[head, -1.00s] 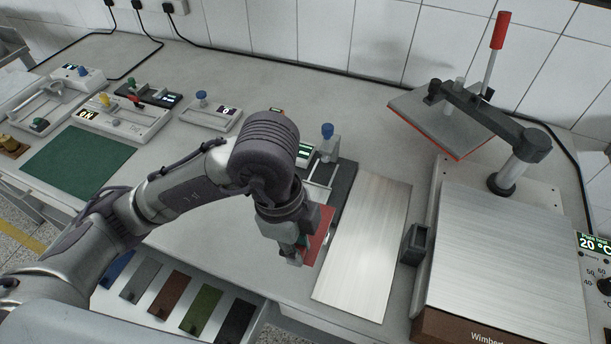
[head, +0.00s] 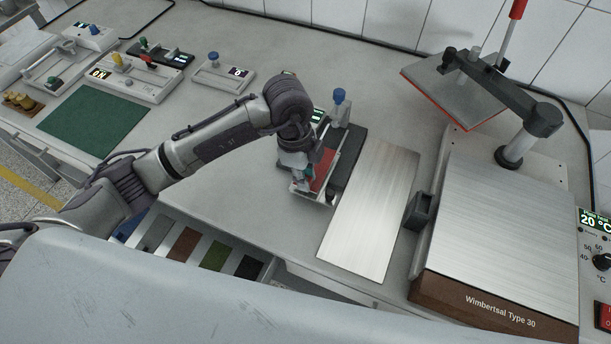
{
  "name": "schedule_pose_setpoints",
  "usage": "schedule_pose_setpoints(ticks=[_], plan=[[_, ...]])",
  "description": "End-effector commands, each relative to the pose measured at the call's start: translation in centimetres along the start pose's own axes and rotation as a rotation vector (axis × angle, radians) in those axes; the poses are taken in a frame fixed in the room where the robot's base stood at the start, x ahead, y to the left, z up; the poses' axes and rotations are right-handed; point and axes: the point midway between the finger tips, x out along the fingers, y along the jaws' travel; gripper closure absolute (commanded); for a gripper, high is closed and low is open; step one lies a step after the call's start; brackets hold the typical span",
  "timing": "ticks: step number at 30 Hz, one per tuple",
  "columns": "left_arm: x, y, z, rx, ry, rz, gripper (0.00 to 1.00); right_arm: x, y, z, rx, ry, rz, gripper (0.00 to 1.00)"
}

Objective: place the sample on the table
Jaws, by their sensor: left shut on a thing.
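My left gripper (head: 303,186) is shut on a red sheet (head: 322,171), which I take to be the sample. It is held low over the table (head: 225,150), just left of a brushed metal plate (head: 372,210). The gripper hides part of the sheet, and I cannot tell whether the sheet touches anything beneath it. A dark device with a blue knob (head: 339,96) stands right behind the sheet. My right gripper is not in view.
A press (head: 500,230) with a raised plate (head: 455,95) stands at the right, a dark block (head: 420,210) at its left side. An open drawer holds coloured pieces, one green (head: 215,256). A green mat (head: 95,125) and small devices lie at the left.

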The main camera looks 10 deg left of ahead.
Motion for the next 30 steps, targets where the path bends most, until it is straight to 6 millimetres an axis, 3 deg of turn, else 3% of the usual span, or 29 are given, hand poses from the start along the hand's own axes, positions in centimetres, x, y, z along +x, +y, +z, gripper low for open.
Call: schedule_pose_setpoints(ticks=[4,15,16,20,30], plan=[[1.4,0.0,0.2,-0.001,0.001,-0.001,1.0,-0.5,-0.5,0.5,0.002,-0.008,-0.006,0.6],[1.9,0.0,0.3,0.0,0.0,-0.002,1.0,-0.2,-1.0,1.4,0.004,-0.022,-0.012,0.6],[1.8,0.0,0.3,0.0,0.0,-0.002,0.77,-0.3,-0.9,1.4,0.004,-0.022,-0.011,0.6],[1.8,0.0,0.3,0.0,0.0,-0.001,0.55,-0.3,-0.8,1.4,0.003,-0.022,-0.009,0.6],[1.4,0.0,0.2,0.0,0.0,-0.002,0.55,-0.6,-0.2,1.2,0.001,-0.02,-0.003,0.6]])
